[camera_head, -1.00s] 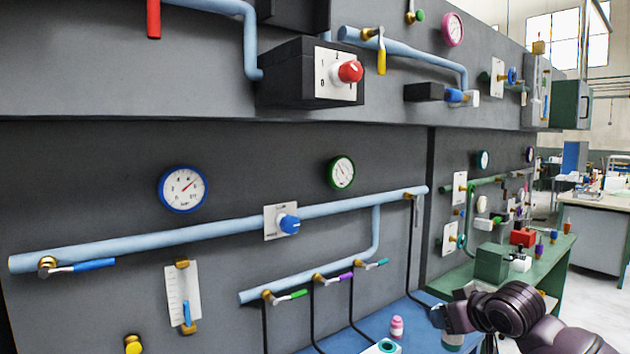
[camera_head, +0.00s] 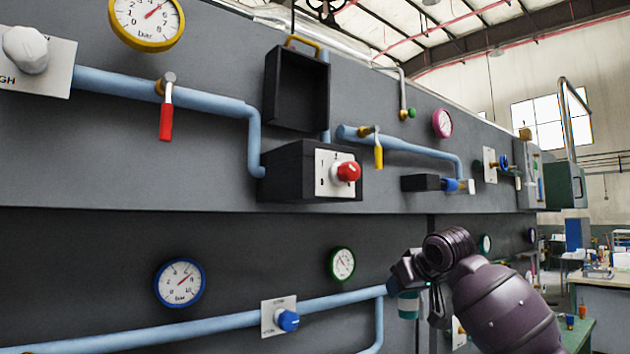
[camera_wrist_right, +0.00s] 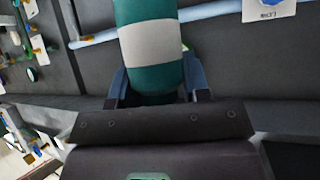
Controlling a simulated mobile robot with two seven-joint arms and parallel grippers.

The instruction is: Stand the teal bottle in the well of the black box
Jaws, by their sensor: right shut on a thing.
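The teal bottle (camera_head: 408,305), with a pale band, is held in my right gripper (camera_head: 404,286), in front of the grey panel at the height of the lower light-blue pipe. In the right wrist view the bottle (camera_wrist_right: 150,45) lies between the two fingers of the shut gripper (camera_wrist_right: 155,86). An open-fronted black box (camera_head: 297,88) with a brass handle is mounted on the upper panel. Below it a black box (camera_head: 287,172) with a red knob juts out. I cannot see a well in its top. The bottle is apart from both, lower and to the right. My left gripper is out of view.
Light-blue pipes (camera_head: 215,105) run across the panel. A red lever (camera_head: 166,122), a yellow lever (camera_head: 378,157) and a small black block (camera_head: 421,183) stick out near the boxes. The upper panel overhangs the lower one. Free space lies in front.

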